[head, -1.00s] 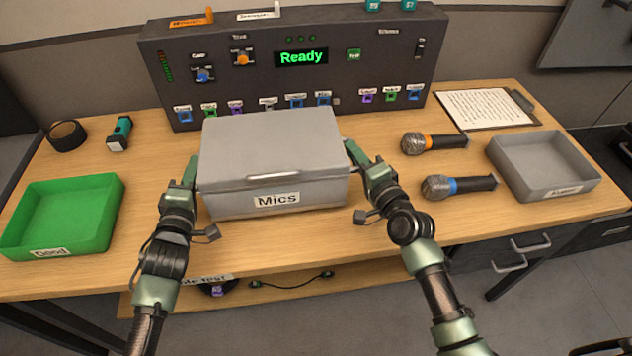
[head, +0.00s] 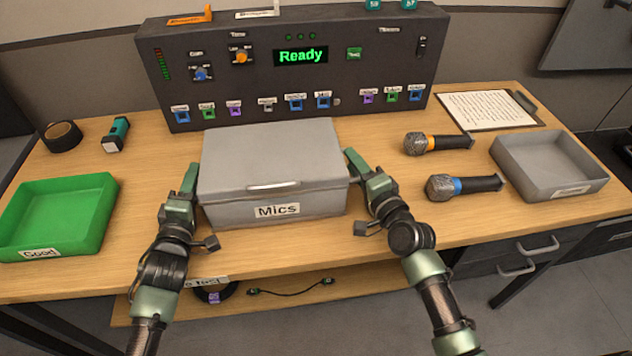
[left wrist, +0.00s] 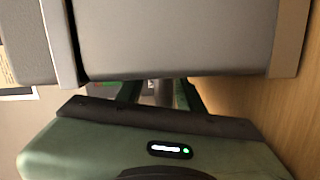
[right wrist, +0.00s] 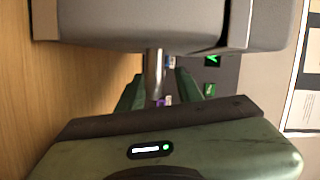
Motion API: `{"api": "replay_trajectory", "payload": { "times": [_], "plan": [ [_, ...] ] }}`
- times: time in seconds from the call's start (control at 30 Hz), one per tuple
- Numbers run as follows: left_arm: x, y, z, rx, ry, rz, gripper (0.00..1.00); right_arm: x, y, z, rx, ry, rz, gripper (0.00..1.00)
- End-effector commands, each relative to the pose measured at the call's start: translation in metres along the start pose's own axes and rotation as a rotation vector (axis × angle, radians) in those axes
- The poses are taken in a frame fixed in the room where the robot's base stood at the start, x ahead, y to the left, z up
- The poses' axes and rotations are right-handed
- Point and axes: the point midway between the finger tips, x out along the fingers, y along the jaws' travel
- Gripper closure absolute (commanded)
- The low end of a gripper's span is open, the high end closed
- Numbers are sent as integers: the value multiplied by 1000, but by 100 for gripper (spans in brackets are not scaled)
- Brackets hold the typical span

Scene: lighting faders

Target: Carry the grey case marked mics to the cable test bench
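The grey case (head: 272,150) has a closed lid and a front label reading Mics. It is over the wooden desk, in front of the control console. My left gripper (head: 190,178) is at its left side and my right gripper (head: 354,160) at its right side. Both appear shut on its side handles; the fingertips are partly hidden by the case in the wrist views. The case side fills the top of the left wrist view (left wrist: 180,38) and right wrist view (right wrist: 130,20). A label ending in "test" (head: 208,282) shows low down, partly hidden by my left arm.
The console (head: 400,70) reads Ready. A green Good tray (head: 105,215) is left, and a grey tray (head: 503,165) right. Two microphones (head: 437,143) (head: 463,187) and a clipboard (head: 490,109) lie right of the case. A cable (head: 290,291) lies on a lower wooden shelf (head: 340,305).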

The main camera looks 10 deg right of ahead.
Motion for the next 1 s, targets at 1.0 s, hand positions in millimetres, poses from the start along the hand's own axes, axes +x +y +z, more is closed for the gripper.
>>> {"api": "replay_trajectory", "payload": {
  "times": [1.0],
  "plan": [
    [-121, 0, 0, -1, 0, 1, 63, -5, 1, 1, 1, -1, 2, 64]
  ]
}}
